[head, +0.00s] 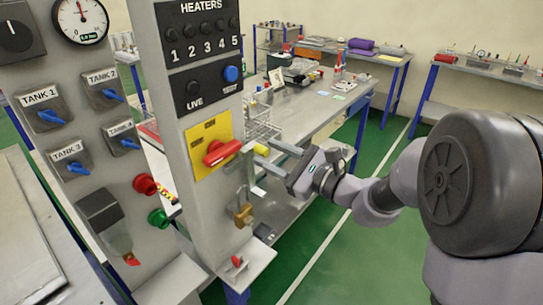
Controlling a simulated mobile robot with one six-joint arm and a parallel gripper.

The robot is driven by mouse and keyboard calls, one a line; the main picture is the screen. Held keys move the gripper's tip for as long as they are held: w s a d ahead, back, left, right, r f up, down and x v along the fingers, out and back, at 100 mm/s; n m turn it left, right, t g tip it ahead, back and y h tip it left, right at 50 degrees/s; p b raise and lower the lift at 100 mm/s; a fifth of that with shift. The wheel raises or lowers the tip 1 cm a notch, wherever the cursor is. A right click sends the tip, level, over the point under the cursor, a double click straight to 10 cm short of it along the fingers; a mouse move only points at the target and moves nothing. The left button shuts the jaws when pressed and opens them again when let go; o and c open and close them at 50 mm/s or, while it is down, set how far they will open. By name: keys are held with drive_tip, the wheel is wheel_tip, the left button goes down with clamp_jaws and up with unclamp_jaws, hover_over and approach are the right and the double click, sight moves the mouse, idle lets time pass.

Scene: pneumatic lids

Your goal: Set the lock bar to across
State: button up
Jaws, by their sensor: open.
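A red rotary handle (221,152) sits on a yellow plate (204,130) on the front of the grey post. Below it, a thin metal bar with a small tab (257,191) stands out from the post's right side; this looks like the lock bar, but its exact position is hard to tell. A brass padlock (243,215) hangs just below it. My gripper (262,156) comes in from the right, its two grey fingers apart and pointing left at the post. It is open and empty, to the right of the red handle and above the metal tab. I see no clear contact.
A panel with blue tank valves (50,116), a gauge and red and green knobs stands at the left. A heater panel (200,30) is above the yellow plate. A wire basket (262,132) and workbench (310,110) are behind my gripper. Green floor is clear at the lower right.

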clamp_jaws()
idle(1.4)
